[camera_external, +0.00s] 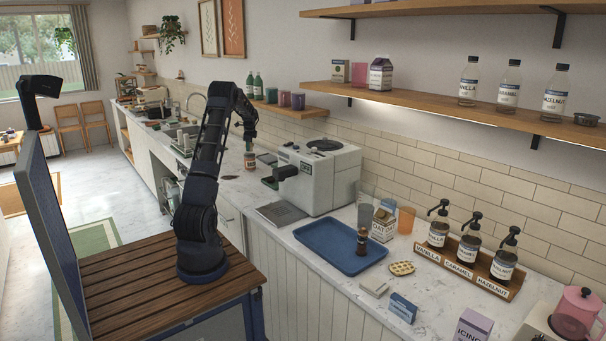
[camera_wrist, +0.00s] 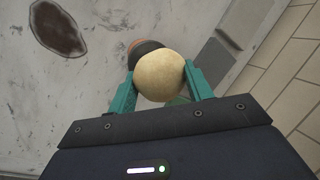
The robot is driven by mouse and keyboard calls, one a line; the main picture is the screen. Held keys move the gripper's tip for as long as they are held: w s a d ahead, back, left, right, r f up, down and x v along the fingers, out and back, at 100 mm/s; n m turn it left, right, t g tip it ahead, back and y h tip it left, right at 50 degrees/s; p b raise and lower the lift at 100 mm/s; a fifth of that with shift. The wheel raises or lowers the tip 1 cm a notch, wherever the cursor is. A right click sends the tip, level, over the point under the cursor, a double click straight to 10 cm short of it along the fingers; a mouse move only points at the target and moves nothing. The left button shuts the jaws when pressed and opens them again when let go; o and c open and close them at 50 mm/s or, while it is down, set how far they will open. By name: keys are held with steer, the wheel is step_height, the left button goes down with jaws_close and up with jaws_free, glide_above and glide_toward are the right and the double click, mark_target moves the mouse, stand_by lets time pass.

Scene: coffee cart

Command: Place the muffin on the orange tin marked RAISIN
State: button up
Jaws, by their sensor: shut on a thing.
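My gripper (camera_wrist: 160,82) is shut on a pale, round-topped muffin (camera_wrist: 160,75), with one teal finger on each side of it in the wrist view. Just beyond the muffin, a dark round top with an orange-brown edge (camera_wrist: 134,45) shows, partly hidden by it. In the external view my gripper (camera_external: 250,140) is over the counter by the back wall, directly above a small reddish-orange container (camera_external: 249,161) with a pale band. This may be the RAISIN tin, but its lettering is too small to read. I cannot tell whether muffin and container touch.
A dark brown flat patch (camera_wrist: 57,28) lies on the counter (camera_wrist: 80,85) nearby. The white coffee machine (camera_external: 318,178) stands to the right of my gripper in the external view. A shelf with pink cups (camera_external: 284,99) and green bottles (camera_external: 257,86) is behind it.

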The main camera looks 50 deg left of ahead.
steer(key=shift+f, duration=0.9)
steer(key=o, duration=1)
steer(key=shift+f, duration=0.1)
steer(key=v, duration=1.2)
steer(key=shift+d, duration=0.15)
